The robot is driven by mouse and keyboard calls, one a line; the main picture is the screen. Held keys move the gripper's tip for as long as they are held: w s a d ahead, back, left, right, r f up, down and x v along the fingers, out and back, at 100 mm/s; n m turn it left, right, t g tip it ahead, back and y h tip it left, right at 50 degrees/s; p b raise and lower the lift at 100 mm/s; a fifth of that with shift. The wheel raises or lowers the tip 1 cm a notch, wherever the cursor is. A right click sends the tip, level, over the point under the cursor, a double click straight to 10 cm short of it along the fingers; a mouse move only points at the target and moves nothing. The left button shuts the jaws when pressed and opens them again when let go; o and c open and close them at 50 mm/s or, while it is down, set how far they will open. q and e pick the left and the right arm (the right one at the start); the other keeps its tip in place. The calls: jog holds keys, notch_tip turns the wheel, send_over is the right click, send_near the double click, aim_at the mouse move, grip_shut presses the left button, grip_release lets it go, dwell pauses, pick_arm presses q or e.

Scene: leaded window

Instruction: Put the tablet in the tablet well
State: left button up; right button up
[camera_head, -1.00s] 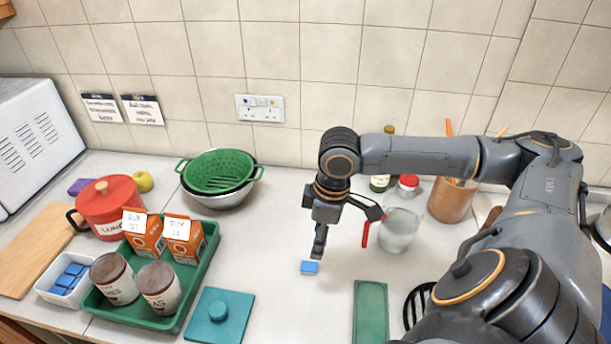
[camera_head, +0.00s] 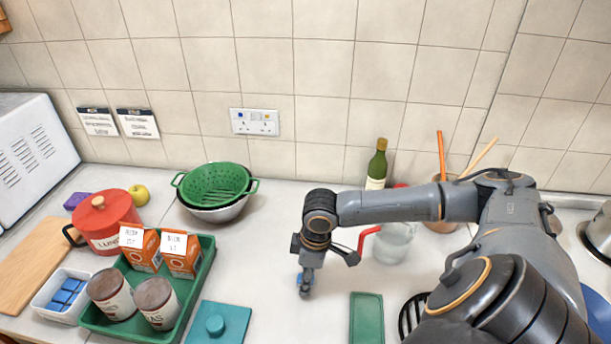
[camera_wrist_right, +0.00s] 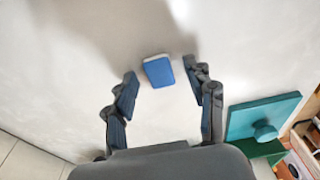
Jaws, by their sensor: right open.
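The tablet is a small blue block with a pale edge. In the right wrist view the tablet (camera_wrist_right: 158,71) lies on the white worktop between the tips of my right gripper (camera_wrist_right: 161,76). The fingers are open, with a gap on each side of it. In the head view my right gripper (camera_head: 305,284) points down at the worktop and mostly hides the tablet. I cannot tell for sure which thing is the tablet well; a shallow green rectangular holder (camera_head: 365,320) lies to the right of the gripper. My left gripper is not in view.
A white box (camera_head: 43,300) holds several blue tablets. Beside it, a green tray (camera_head: 178,330) holds cartons and tins. A teal square with a knob (camera_head: 232,318) lies left of my gripper. A glass jug (camera_head: 393,245) and bottle (camera_head: 377,165) stand behind my right arm.

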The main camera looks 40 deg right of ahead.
jog(key=c, duration=1)
jog(key=shift+r, duration=0.15)
jog(key=shift+r+b, duration=0.4)
jog(key=shift+r, duration=0.25)
jog(key=s+a+r+p, duration=0.8)
jog(key=s+a+r, duration=0.1)
jog(key=s+r, duration=0.1)
jog(key=shift+s+r+p, duration=0.35)
jog(key=shift+r+p, duration=0.05)
jog(key=shift+r, duration=0.35)
